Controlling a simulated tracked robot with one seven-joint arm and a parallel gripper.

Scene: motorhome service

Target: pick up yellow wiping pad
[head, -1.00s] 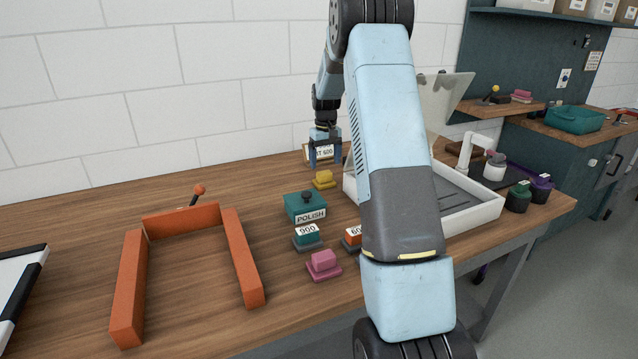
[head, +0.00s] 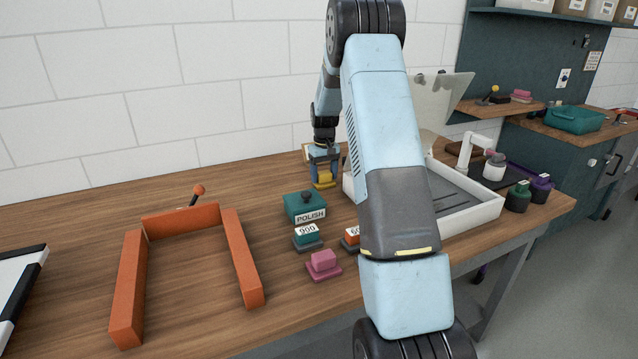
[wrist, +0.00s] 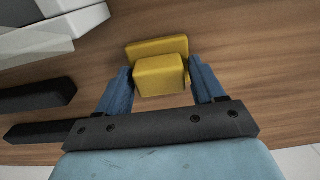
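The yellow wiping pad (head: 325,181) lies on the wooden bench near the wall, behind the teal POLISH block (head: 305,207). In the wrist view the pad (wrist: 160,75) has a raised yellow grip on a wider yellow base. My gripper (head: 324,182) is lowered over it, pointing down. In the wrist view my gripper's two blue fingers (wrist: 162,88) stand on either side of the raised grip. A gap shows at the left finger, and the right one is close to the grip. The gripper looks open, not closed on the pad.
Blocks marked 900 (head: 307,236) and 60 (head: 351,238), and a pink pad (head: 323,263), stand in front. A white tray (head: 480,222) is on the right. An orange frame (head: 128,285) lies on the left, with clear bench around it.

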